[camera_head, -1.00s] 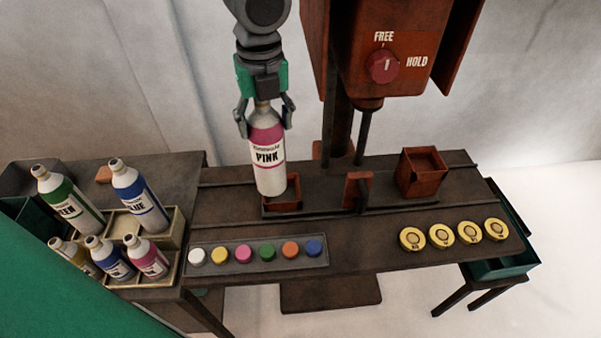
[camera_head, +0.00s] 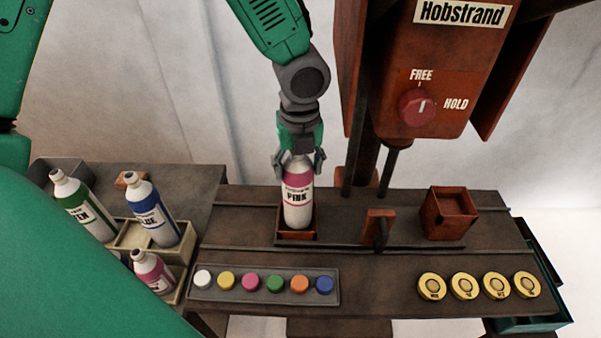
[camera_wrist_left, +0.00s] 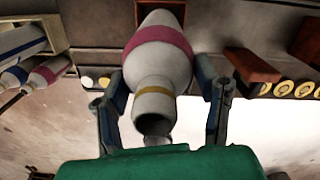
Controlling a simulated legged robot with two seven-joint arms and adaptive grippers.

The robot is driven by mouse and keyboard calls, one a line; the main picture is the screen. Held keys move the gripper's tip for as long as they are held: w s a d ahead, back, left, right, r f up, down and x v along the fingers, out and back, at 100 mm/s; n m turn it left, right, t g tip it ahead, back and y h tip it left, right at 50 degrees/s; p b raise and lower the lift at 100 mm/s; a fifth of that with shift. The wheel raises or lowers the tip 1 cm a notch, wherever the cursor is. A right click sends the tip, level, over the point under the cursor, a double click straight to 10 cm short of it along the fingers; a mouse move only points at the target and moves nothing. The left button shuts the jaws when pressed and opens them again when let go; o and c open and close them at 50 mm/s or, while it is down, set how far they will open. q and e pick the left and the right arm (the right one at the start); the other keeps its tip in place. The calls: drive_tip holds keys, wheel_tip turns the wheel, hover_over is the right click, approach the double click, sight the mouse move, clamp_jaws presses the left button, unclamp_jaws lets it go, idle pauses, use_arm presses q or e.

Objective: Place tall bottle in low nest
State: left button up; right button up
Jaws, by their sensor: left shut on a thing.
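The tall bottle (camera_head: 298,200) is white with a pink band and the word PINK. It stands upright with its base inside the low nest (camera_head: 297,234), a shallow red-brown open box on the dark bench. My left gripper (camera_head: 299,163) comes from above and is shut on the bottle's upper part. In the left wrist view the bottle (camera_wrist_left: 160,62) lies between the two fingers, its neck towards the camera. The bottle's base is hidden by the nest's front wall. My right gripper is not in view.
A taller red-brown box (camera_head: 448,213) stands to the right, past an upright red-brown plate (camera_head: 379,229). A tray (camera_head: 262,296) of coloured caps and several yellow discs (camera_head: 464,285) lie in front. Other bottles (camera_head: 152,210) stand at left. The red machine (camera_head: 415,80) hangs behind.

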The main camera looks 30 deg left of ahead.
use_arm(q)
drive_tip(key=shift+a+f, duration=0.25)
drive_tip(key=shift+f, duration=0.55)
drive_tip(key=shift+a+f, duration=0.2)
drive_tip(key=shift+d, duration=0.1)
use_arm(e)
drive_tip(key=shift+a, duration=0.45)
use_arm(q)
drive_tip(key=o, duration=1.7)
drive_tip(key=shift+d, duration=0.15)
drive_tip(key=shift+d+r, duration=0.15)
drive_tip(key=shift+d, duration=0.2)
wheel_tip(320, 180, up, 11)
drive_tip(key=shift+a+f+p, duration=0.1)
drive_tip(key=shift+p, duration=0.25)
drive_tip(key=shift+s+d+r, duration=0.1)
drive_tip(key=shift+d+r, duration=0.15)
drive_tip(key=shift+r, duration=0.3)
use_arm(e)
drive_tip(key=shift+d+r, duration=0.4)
use_arm(q)
drive_tip(key=shift+a, duration=0.25)
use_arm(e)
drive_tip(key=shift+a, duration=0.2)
